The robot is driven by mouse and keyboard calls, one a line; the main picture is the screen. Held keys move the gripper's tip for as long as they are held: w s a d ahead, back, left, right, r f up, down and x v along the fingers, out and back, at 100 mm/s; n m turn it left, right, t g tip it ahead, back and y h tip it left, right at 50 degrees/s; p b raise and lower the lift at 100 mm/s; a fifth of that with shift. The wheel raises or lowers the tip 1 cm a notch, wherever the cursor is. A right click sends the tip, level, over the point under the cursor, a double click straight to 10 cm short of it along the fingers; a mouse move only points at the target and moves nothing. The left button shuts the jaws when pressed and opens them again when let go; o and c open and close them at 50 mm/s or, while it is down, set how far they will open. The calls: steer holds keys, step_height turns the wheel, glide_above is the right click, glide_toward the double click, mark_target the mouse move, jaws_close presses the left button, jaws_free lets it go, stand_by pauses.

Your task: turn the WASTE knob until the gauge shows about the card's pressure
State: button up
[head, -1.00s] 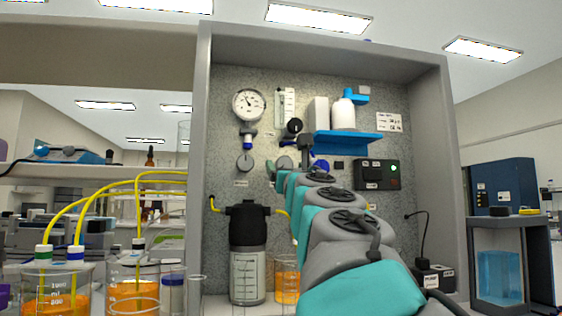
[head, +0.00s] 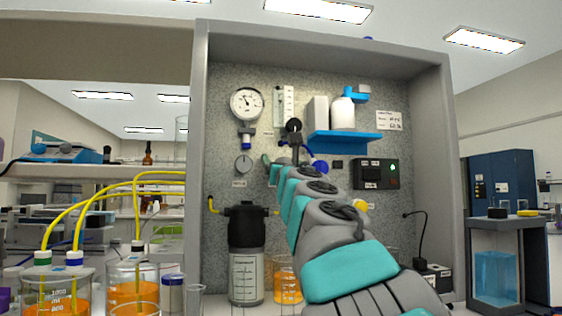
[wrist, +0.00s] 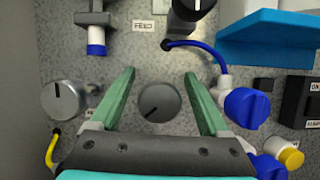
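In the wrist view my gripper (wrist: 160,72) is open, its two green fingers on either side of a round grey knob (wrist: 160,102) with a dark pointer line. I see gaps between the fingers and this knob; its label is hidden. A second grey knob (wrist: 63,98) is left of the fingers; it also shows in the head view (head: 243,164), its label too small to read. The gauge (head: 246,103) has its needle pointing to the upper left. The card (head: 389,120) is at the panel's upper right, its writing too blurred to read. My gripper in the head view (head: 281,160) is partly hidden by my arm.
A black knob (wrist: 194,9) beside a FEED label is above the fingers. A blue valve (wrist: 246,107) with a blue tube is close to the right finger. A blue shelf (head: 345,140) with bottles juts out at right. A black-lidded vessel (head: 247,260) stands below.

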jaws_close()
stand_by(0.4)
steer(key=shift+m, duration=0.4)
steer(key=m+h, duration=0.2)
steer(key=m, duration=0.1)
steer(key=shift+m, duration=0.4)
steer(key=m+h, duration=0.2)
steer(key=m, duration=0.1)
steer(key=shift+d+m, duration=0.2)
steer(key=shift+m, duration=0.1)
steer(key=shift+d+f+m+g+h, duration=0.15)
steer(key=shift+m+g+h, duration=0.25)
steer(key=shift+m, duration=0.8)
steer(key=shift+d+m+g+h, duration=0.15)
steer(key=shift+m+h, duration=0.45)
steer(key=shift+m, duration=0.6)
steer(key=shift+w, duration=0.1)
